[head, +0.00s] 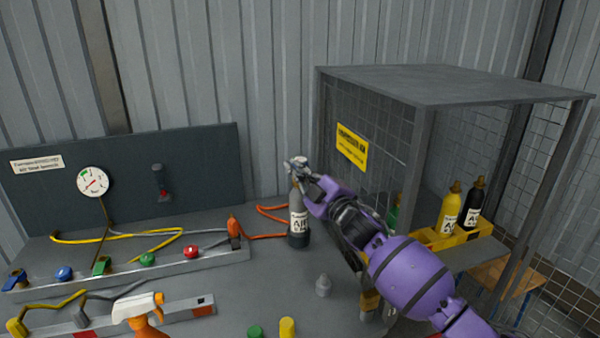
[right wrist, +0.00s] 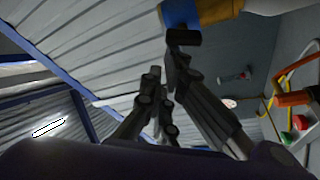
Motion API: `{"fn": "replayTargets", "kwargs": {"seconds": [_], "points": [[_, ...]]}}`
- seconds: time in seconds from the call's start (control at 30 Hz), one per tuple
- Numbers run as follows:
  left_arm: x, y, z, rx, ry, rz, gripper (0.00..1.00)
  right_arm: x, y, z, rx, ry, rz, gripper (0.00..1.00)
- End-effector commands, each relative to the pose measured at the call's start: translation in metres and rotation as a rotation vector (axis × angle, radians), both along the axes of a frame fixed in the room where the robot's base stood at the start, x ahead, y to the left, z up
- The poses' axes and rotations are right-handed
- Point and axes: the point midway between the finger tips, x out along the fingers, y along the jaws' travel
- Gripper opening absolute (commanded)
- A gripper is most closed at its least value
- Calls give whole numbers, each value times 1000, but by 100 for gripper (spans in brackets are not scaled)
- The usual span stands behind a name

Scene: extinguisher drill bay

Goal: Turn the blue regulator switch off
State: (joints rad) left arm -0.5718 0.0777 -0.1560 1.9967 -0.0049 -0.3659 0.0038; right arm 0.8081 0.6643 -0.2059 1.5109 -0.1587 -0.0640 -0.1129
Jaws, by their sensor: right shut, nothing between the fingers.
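A grey bottle labelled AIR (head: 298,222) stands upright on the bench in the head view. My right gripper (head: 299,168) is at its top, shut and empty, and covers much of the fitting there. In the right wrist view, a blue part (right wrist: 182,13) with a yellow-brown part beside it shows at the top edge, close to my right fingertips (right wrist: 165,62). I take the blue part for the regulator switch, but cannot be sure. Contact and its on or off position cannot be told. My left gripper is in neither view.
A panel with a gauge (head: 94,181) stands at the left, above a rail with a blue knob (head: 64,273), a red knob (head: 192,252) and hoses. A spray bottle (head: 140,312) stands in front. A mesh cage (head: 425,105) is close on the right, with yellow and black bottles.

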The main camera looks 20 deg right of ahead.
Motion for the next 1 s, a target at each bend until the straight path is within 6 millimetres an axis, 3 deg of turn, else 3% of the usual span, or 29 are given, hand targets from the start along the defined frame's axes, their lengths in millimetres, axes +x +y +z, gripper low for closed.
{"fn": "replayTargets", "kwargs": {"seconds": [1.0], "points": [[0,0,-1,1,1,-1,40,11,-12,5,353,12,-1,0]]}}
